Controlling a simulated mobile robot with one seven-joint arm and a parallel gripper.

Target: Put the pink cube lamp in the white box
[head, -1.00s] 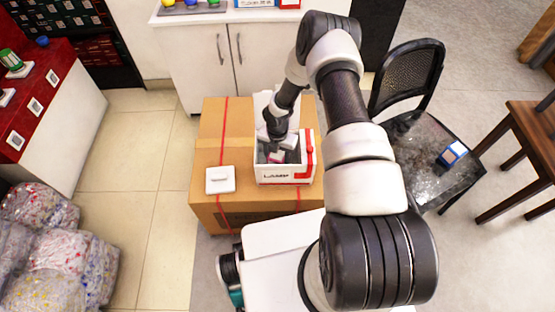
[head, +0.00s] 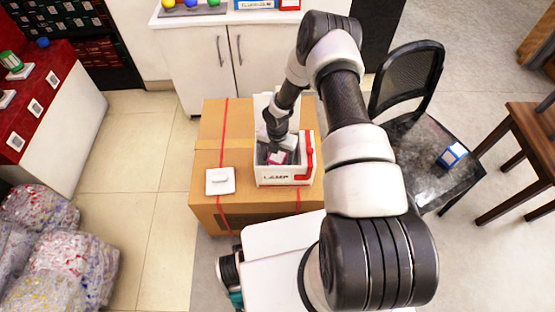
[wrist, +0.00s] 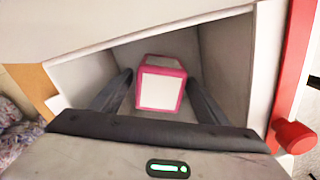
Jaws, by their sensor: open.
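The pink cube lamp (head: 277,157), with pale faces and pink edges, is inside the white box (head: 287,180) marked "LAMP". It also shows in the wrist view (wrist: 161,84), tilted slightly, with the box's grey inner walls around it. My gripper (head: 271,148) points down into the box at the lamp. In the wrist view its two dark fingers (wrist: 160,92) are spread apart, one on each side of the lamp, with a gap visible on both sides. The lamp's underside is hidden.
The white box stands on a large brown carton (head: 212,130) with red straps. A small white object (head: 220,181) lies on the carton to the left. A red strip with a knob (wrist: 293,134) runs along the box's right side. A black chair (head: 425,150) stands at right.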

